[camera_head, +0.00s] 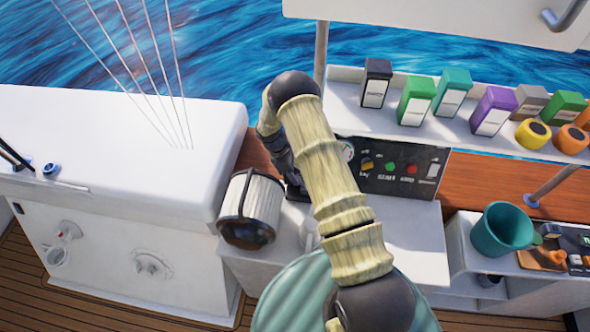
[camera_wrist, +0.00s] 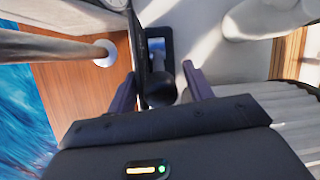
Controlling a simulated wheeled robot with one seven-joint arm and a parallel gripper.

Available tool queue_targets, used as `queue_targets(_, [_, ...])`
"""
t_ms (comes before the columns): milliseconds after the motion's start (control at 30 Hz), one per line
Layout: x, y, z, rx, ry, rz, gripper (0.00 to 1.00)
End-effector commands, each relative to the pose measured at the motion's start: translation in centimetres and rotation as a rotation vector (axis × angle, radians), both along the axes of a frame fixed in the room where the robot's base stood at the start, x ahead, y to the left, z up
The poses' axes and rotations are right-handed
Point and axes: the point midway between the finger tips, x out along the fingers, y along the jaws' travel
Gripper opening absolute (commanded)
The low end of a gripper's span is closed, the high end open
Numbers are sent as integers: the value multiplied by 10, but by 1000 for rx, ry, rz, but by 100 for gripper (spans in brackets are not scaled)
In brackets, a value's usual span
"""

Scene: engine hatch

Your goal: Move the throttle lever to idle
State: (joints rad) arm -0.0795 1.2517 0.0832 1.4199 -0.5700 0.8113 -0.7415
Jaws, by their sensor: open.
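In the wrist view, my gripper (camera_wrist: 158,74) is open, with one dark finger on each side of a black knob. This knob (camera_wrist: 158,92) appears to be the top of the throttle lever and stands between the fingers, with a gap visible on its right. Behind it is a dark-framed base plate (camera_wrist: 157,46) with a bluish patch. I cannot tell whether the left finger touches the knob or the dark panel edge. In the head view, my arm hides the lever and most of my gripper.
A black control panel (camera_head: 405,168) with a key, a green button and a red button is right of my arm. A white ribbed cylinder (camera_head: 262,200) stands close left. Coloured boxes (camera_head: 415,100) line the shelf. A teal mug (camera_head: 500,230) is at right.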

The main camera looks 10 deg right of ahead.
Motion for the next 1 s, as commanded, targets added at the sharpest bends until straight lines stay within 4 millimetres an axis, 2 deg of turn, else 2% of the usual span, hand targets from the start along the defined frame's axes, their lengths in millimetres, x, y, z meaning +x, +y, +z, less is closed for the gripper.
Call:
queue_targets(367, [-1, -2, -6, 0, 0, 1, 49])
queue_targets(600, [-1, -1, -6, 0, 0, 1, 2])
queue_targets(633, [-1, -1, -6, 0, 0, 1, 0])
queue_targets(1000, [1, -12, -3, 89, -35, -4, 0])
